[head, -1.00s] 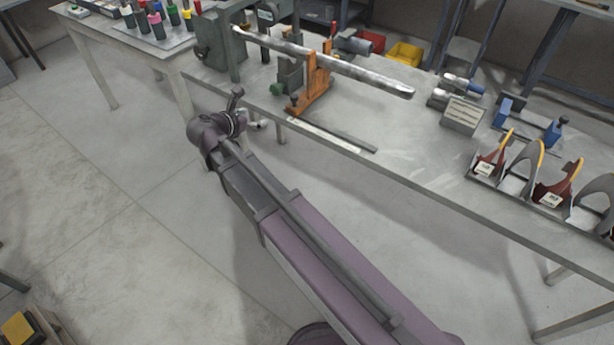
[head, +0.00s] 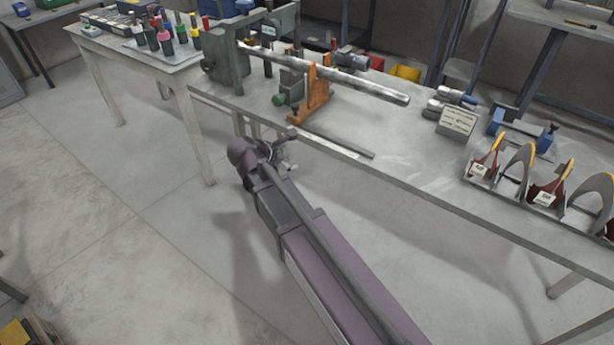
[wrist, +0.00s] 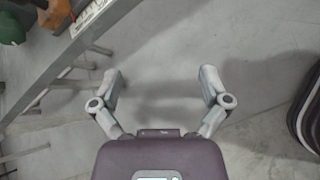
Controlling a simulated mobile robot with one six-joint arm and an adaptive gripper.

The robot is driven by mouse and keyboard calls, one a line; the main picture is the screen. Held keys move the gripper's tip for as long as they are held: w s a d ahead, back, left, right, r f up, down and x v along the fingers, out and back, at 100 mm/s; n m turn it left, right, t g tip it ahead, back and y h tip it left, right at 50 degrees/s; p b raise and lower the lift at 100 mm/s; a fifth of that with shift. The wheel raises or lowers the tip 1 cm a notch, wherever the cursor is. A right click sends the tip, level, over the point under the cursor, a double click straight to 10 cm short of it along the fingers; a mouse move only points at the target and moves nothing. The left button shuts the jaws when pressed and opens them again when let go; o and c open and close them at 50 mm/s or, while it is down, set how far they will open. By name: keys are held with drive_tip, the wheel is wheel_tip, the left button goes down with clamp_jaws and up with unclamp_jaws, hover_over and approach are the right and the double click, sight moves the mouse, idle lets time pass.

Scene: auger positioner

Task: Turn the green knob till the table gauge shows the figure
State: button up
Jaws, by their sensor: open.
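The green knob (head: 278,100) sits low on the grey and orange fixture near the workbench's front edge. In the wrist view, a green round part (wrist: 12,24) shows at the top left corner, cut off by the frame. A pale strip, perhaps the table gauge (head: 335,144), lies along the front edge; in the wrist view it shows as a white marked strip (wrist: 90,14). Its figures are too small to read. My gripper (wrist: 162,85) is open and empty, over bare floor just in front of the bench. It is apart from the knob.
A long metal shaft (head: 350,80) rests on the orange stand (head: 314,92) and sticks out to the right. A box with a printed label (head: 458,121) and a rack (head: 515,180) stand right. A side table (head: 105,45) with bottles is at left. Floor in front is clear.

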drive_tip(key=s+d+f+m+g+b, duration=0.1)
drive_tip(key=s+d+f+m+g, duration=0.1)
drive_tip(key=d+f+m, duration=0.2)
drive_tip(key=shift+s+d+f+y+b, duration=0.15)
drive_tip(key=shift+d+y+b, duration=0.2)
drive_tip(key=shift+d, duration=0.5)
drive_tip(key=shift+m, duration=0.3)
drive_tip(key=s+d+f+m+g+y, duration=0.2)
drive_tip(key=s+d+m+y, duration=0.1)
drive_tip(key=s+d+m, duration=0.3)
drive_tip(key=s+d+f+m+g+y, duration=0.2)
drive_tip(key=s+d+m, duration=0.4)
drive_tip(key=m, duration=0.5)
drive_tip(key=shift+s+d+f+g+y, duration=0.15)
drive_tip(key=shift+d+f+g+y, duration=0.2)
drive_tip(key=shift+d+g+y, duration=0.45)
